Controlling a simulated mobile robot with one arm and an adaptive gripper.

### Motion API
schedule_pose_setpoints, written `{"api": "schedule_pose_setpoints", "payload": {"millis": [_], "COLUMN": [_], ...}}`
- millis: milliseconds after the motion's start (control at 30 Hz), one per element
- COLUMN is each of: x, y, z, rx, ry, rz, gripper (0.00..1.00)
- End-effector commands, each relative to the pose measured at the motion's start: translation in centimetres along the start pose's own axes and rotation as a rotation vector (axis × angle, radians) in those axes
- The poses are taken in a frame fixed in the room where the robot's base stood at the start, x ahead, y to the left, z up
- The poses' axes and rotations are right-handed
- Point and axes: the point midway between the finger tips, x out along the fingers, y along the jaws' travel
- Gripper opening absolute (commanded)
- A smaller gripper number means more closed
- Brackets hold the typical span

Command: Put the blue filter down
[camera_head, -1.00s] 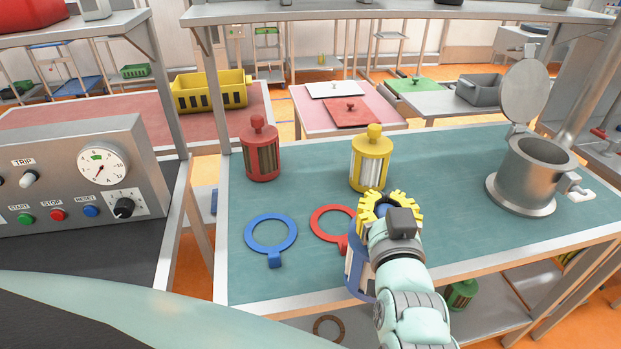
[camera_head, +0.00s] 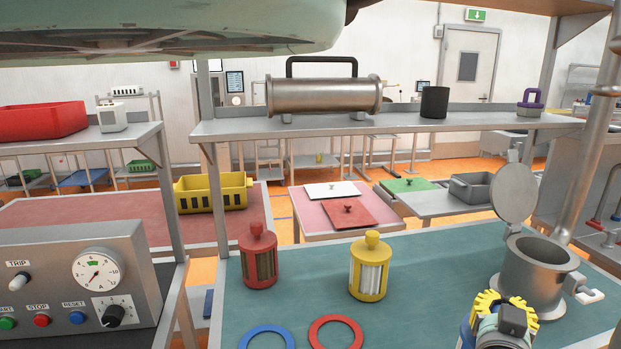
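My gripper (camera_head: 500,303), with yellow toothed fingers, is at the lower right, over the front right of the green-topped bench (camera_head: 420,262). A sliver of the blue filter (camera_head: 466,332) shows at its left side. The filter moves with the gripper, so it appears held, though the grip itself and most of the filter are hidden. I cannot tell whether it touches the bench. A blue ring (camera_head: 245,333) and a red ring (camera_head: 314,332) lie flat on the bench, cut off by the bottom edge.
A red filter (camera_head: 259,262) and a yellow filter (camera_head: 369,272) stand upright on the bench. A metal pot (camera_head: 532,278) with its lid (camera_head: 514,192) raised stands just behind my gripper. A shelf (camera_head: 390,124) spans above the bench. Bench surface between yellow filter and pot is clear.

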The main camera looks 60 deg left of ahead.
Motion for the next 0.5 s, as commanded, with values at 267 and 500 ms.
{"api": "schedule_pose_setpoints", "payload": {"millis": [267, 500], "x": [1.5, 1.3], "y": [8.8, 13.8], "z": [0.3, 0.4], "rx": [-0.001, 0.0], "ry": [0.002, 0.005], "rz": [0.193, 0.296], "gripper": [0.0, 0.0]}}
